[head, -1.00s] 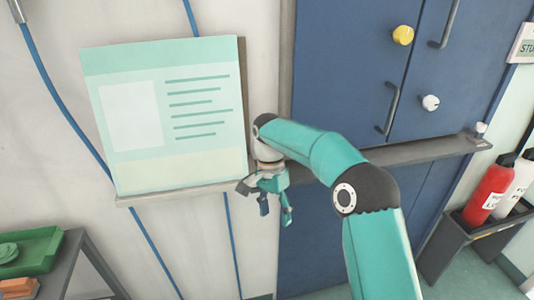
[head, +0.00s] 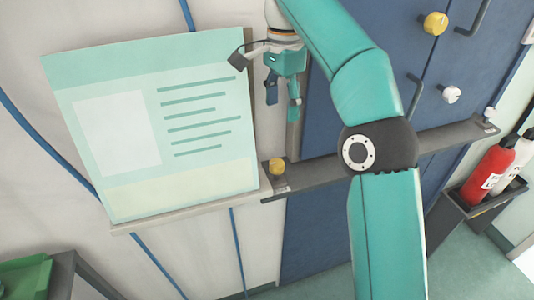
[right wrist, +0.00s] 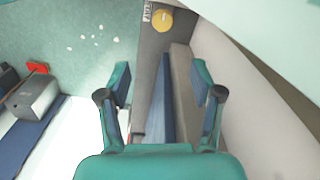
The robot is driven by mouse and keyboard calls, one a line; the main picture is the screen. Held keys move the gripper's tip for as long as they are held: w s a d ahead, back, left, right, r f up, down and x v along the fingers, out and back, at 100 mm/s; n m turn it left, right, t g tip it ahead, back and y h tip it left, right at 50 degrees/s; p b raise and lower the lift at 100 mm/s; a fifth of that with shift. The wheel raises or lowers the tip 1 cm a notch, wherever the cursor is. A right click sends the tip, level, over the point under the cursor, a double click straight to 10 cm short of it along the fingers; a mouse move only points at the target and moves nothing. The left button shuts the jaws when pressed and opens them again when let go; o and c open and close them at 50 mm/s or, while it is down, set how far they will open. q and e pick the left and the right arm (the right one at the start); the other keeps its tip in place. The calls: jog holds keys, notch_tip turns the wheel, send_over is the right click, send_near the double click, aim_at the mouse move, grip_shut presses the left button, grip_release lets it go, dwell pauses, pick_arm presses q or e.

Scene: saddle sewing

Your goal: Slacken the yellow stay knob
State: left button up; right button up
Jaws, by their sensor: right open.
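A small yellow knob (head: 277,167) sits at the left end of a grey bar (head: 330,172) that crosses the blue doors, beside a small label. The right wrist view shows a yellow knob (right wrist: 162,20) on a grey strip with a label, beyond the fingertips. A larger yellow knob (head: 435,23) is on the blue door at upper right. I cannot tell from the label which is the stay knob. My right gripper (head: 283,98) is open and empty, above the bar's knob in the head view; its spread fingers also show in the right wrist view (right wrist: 163,85). My left gripper is out of view.
A pale green notice board (head: 150,120) stands just left of my right gripper. Door handles (head: 414,97) and a white knob (head: 451,95) are on the blue doors. A red extinguisher (head: 488,172) stands at right, and a green tray (head: 25,275) at lower left.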

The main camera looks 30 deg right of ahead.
jog(key=f, duration=0.1)
jog(key=b, duration=0.5)
send_near(276, 163)
notch_tip(276, 163, down, 9)
jog(key=b, duration=0.6)
jog(key=shift+f, duration=0.35)
jog(key=c, duration=1.1)
jog(key=shift+c, duration=0.2)
